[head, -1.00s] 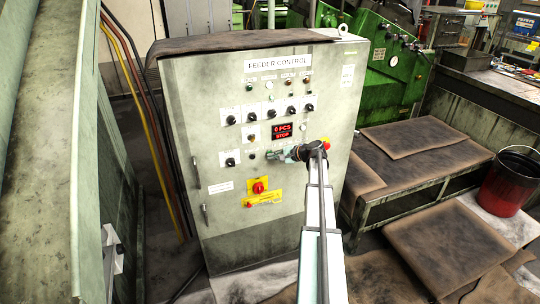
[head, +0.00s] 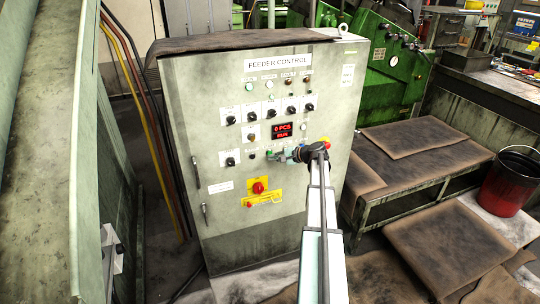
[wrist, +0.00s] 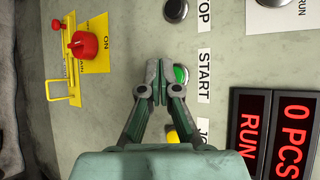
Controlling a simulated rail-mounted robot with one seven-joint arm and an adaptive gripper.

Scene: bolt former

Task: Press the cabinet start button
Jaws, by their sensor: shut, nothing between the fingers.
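The grey feeder control cabinet (head: 240,180) faces me. Its green start button (wrist: 181,75) shows in the wrist view beside the START label (wrist: 204,75). My gripper (wrist: 160,72) is shut and empty, its fingertips at the left edge of the button and partly covering it. I cannot tell whether they touch it. In the head view my gripper (head: 273,155) is at the panel just below the display. The red display (head: 282,130) reads 0 PCS and RUN; it also shows in the wrist view (wrist: 268,135).
A black button (wrist: 176,10) by the STOP label and a yellow button (wrist: 173,136), partly hidden by my gripper, flank the start button. A red switch (wrist: 84,44) on a yellow plate is at the left. A low bench (head: 400,155) stands right of the cabinet.

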